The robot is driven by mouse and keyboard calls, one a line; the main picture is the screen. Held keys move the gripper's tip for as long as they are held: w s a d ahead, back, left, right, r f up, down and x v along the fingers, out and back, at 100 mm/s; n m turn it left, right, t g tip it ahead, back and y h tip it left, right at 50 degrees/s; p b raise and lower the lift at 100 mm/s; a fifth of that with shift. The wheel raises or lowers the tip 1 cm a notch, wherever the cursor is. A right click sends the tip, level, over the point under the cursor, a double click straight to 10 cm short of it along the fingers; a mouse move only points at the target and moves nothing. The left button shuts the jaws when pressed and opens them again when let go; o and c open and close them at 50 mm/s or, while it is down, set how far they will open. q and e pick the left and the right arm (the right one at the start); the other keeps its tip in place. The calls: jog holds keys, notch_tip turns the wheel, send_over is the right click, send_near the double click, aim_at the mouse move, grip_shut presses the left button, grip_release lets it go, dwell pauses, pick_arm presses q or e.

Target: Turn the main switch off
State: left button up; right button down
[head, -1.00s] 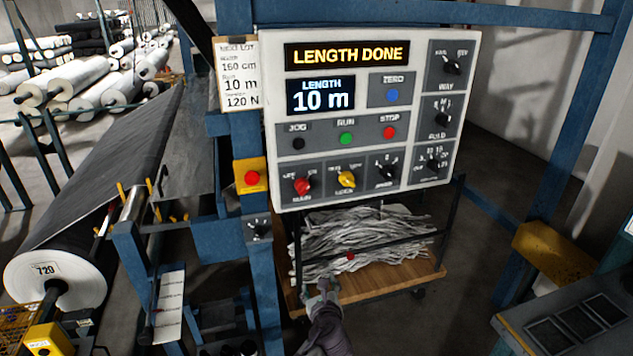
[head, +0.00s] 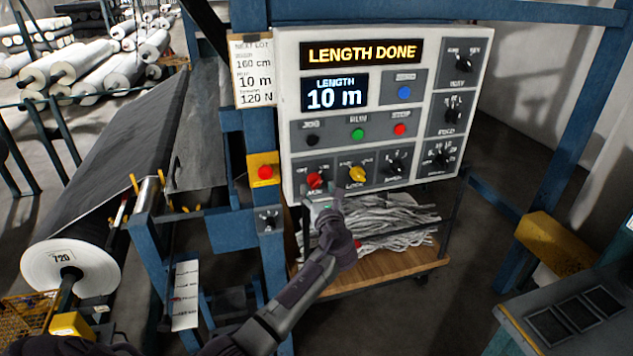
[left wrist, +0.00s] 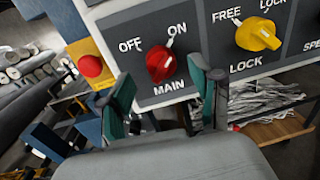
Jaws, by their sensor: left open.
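The main switch is a red knob (head: 314,180) at the lower left of the white control panel (head: 284,115). In the left wrist view the red main knob (left wrist: 160,64) has its white pointer toward ON. My left gripper (head: 322,203) is just below the knob in the head view. In the left wrist view its two green-padded fingers (left wrist: 166,97) are spread, one on each side below the knob, with nothing between them. I cannot tell whether they touch the panel. My right gripper is not in view.
The yellow lock knob (head: 357,174) is right of the main knob. A red emergency button (head: 265,172) on a yellow box is to the left. A wooden cart (head: 385,267) with grey strips stands below the panel. A blue post (head: 270,248) is near my arm.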

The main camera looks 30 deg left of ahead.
aim_at(316, 182)
pick_arm(q)
jog(key=shift+x, duration=1.4)
jog(key=shift+d, duration=0.1)
jog(key=c, duration=1.1)
